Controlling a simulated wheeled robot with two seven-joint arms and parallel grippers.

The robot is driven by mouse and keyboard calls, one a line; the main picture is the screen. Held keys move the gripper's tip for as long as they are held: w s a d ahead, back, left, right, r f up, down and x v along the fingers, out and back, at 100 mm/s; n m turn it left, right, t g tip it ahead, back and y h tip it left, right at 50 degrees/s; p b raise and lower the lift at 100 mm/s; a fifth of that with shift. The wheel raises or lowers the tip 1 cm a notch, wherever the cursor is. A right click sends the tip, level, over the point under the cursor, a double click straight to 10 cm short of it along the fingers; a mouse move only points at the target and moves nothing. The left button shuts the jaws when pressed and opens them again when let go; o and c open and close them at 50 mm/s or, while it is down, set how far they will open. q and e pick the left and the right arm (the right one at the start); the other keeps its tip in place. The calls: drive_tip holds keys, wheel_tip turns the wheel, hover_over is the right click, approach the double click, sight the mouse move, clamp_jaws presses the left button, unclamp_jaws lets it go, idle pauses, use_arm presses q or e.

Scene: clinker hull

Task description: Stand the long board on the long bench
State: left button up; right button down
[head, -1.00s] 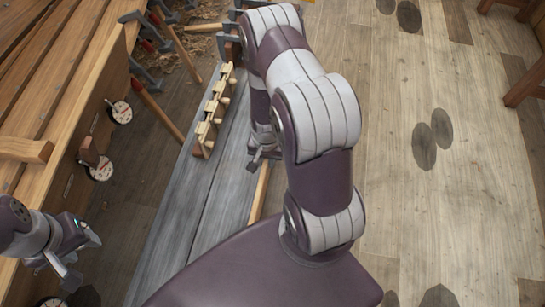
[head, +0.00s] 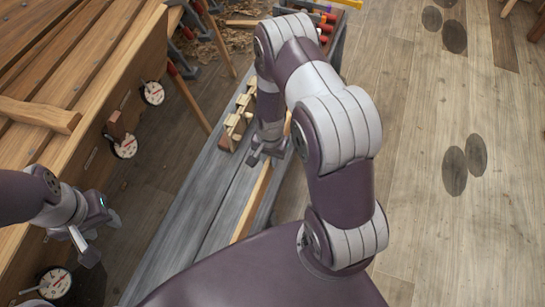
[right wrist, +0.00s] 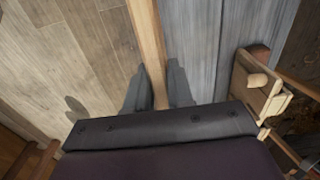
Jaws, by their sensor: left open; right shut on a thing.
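The long board (head: 254,201) is a narrow strip of light wood, seen along the right side of the long grey bench (head: 186,222). My right gripper (head: 268,152) is shut on it. In the right wrist view the board (right wrist: 147,40) runs away between the two fingers (right wrist: 158,88), with the grey bench (right wrist: 205,50) on its right and floor on its left. I cannot tell whether the board touches the bench. My right arm and body hide parts of both. My left gripper (head: 88,240) is open and empty beside the hull, left of the bench.
Wooden clamps (head: 238,117) stand in a row on the bench's far part. The planked hull (head: 75,100) with round dials (head: 123,146) fills the left. A rack with red-handled tools (head: 325,25) stands beyond the bench. The floor (head: 420,170) on the right is clear.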

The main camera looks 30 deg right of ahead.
drive_tip(key=shift+w+a+f+b, duration=0.1)
drive_tip(key=shift+f+b, duration=0.75)
drive_tip(key=shift+f, duration=0.55)
drive_tip(key=shift+w+f+b, duration=0.1)
drive_tip(key=shift+f+b, duration=0.75)
drive_tip(key=shift+f, duration=0.5)
drive_tip(key=shift+f, duration=0.25)
drive_tip(key=c, duration=0.9)
unclamp_jaws()
drive_tip(key=shift+s, duration=0.1)
wheel_tip(320, 180, up, 13)
drive_tip(key=shift+f+p, duration=0.1)
drive_tip(key=shift+p, duration=1)
